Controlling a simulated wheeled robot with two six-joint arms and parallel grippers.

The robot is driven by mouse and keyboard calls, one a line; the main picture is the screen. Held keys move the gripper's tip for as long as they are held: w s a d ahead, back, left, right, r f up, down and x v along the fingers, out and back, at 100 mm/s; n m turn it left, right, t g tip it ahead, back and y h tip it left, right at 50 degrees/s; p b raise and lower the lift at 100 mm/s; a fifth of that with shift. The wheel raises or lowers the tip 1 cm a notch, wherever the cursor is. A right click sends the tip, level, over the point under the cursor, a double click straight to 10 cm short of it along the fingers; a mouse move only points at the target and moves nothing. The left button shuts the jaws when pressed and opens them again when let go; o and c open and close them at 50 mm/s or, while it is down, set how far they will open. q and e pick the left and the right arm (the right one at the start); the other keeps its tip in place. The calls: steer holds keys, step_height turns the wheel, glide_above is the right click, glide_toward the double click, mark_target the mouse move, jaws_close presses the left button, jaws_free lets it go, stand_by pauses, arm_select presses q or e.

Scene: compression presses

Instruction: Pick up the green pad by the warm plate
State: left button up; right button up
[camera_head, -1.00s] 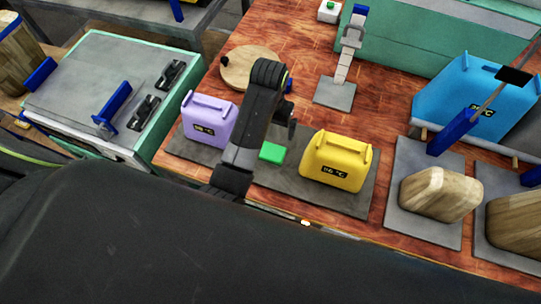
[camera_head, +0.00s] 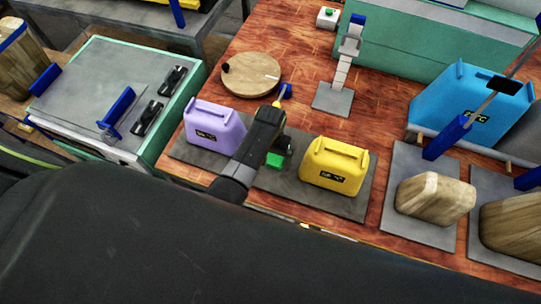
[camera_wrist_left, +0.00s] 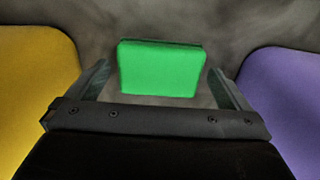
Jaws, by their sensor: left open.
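The green pad (camera_head: 274,160) lies on a dark grey mat (camera_head: 345,203) between a purple block (camera_head: 213,124) and a yellow block (camera_head: 338,166), each with a small temperature display. My left gripper (camera_head: 281,148) is over the pad and partly hides it in the head view. In the left wrist view the green pad (camera_wrist_left: 160,69) sits between the two open fingers of my left gripper (camera_wrist_left: 158,80), with a gap on each side. I cannot tell which thing is the warm plate. My right gripper is not in view.
The purple block (camera_wrist_left: 290,100) and yellow block (camera_wrist_left: 35,95) stand close on either side of my gripper. A round wooden board (camera_head: 250,74) and a small stand (camera_head: 333,97) are behind. Wooden blocks on grey plates (camera_head: 415,235) and a blue block (camera_head: 468,100) are right.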

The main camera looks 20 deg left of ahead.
arm_select(q)
steer(key=shift+f, duration=0.2)
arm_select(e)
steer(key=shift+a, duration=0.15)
arm_select(q)
steer(key=c, duration=0.9)
steer(key=shift+r, duration=0.1)
